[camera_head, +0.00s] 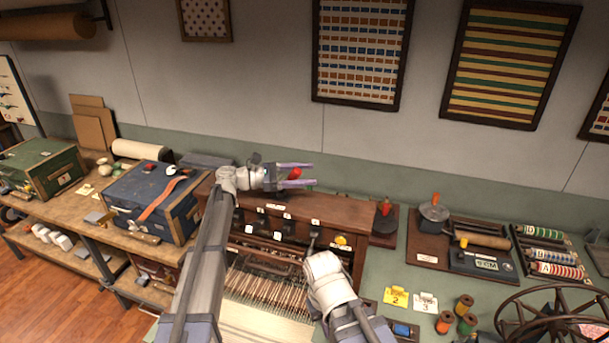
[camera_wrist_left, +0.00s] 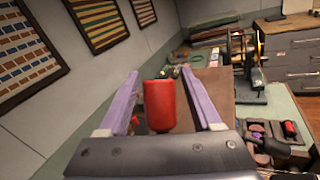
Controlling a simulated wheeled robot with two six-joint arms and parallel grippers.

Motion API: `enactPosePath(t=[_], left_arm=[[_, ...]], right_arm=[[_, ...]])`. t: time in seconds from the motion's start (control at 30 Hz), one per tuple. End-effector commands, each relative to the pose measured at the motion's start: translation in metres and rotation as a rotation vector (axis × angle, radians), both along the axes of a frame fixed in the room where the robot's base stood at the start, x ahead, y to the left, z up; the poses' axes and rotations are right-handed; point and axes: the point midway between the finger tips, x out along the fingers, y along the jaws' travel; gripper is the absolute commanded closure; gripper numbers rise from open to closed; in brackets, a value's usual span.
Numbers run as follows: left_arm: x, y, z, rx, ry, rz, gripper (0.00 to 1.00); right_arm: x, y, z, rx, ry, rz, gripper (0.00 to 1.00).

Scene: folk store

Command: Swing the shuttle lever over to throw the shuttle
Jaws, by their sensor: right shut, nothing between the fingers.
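The wooden loom (camera_head: 335,211) stands at the middle of the bench, with small labelled controls along its front. A red lever knob (camera_head: 295,174) shows above its top; I take it for the shuttle lever, whose shaft is hidden. My left gripper (camera_head: 297,174) is open around the knob. In the left wrist view, the red knob (camera_wrist_left: 160,106) stands between the purple fingers (camera_wrist_left: 163,103), with gaps on both sides. My right gripper (camera_head: 314,238) is shut and empty, low in front of the loom's front panel, near a yellow knob (camera_head: 341,240).
A blue chest (camera_head: 150,200) with an orange strap stands left of the loom. A second red-handled thing (camera_head: 386,207) and a winder board (camera_head: 428,246) stand to its right. Yarn spools (camera_head: 465,305) and a spoked wheel (camera_head: 550,320) are at front right.

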Motion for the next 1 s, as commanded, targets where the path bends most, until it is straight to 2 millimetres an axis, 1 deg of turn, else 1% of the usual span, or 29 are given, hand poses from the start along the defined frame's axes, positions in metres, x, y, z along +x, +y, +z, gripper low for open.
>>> enactPosePath(t=[0.03, 0.07, 0.5, 0.57, 1.0], left_arm=[[0.0000, 0.0002, 0.0000, 0.000, 0.000, 0.000, 0.41], [0.0000, 0.0002, 0.0000, 0.000, 0.000, 0.000, 0.44], [0.0000, 0.0004, 0.0000, 0.000, 0.000, 0.000, 0.94], [0.0000, 0.0004, 0.0000, 0.000, 0.000, 0.000, 1.00], [0.0000, 0.0005, 0.0001, 0.000, 0.000, 0.000, 1.00]], right_arm=[[0.0000, 0.0000, 0.0000, 0.000, 0.000, 0.000, 1.00], [0.0000, 0.0000, 0.0000, 0.000, 0.000, 0.000, 1.00], [0.0000, 0.0000, 0.0000, 0.000, 0.000, 0.000, 1.00], [0.0000, 0.0000, 0.0000, 0.000, 0.000, 0.000, 1.00], [0.0000, 0.0000, 0.0000, 0.000, 0.000, 0.000, 1.00]])
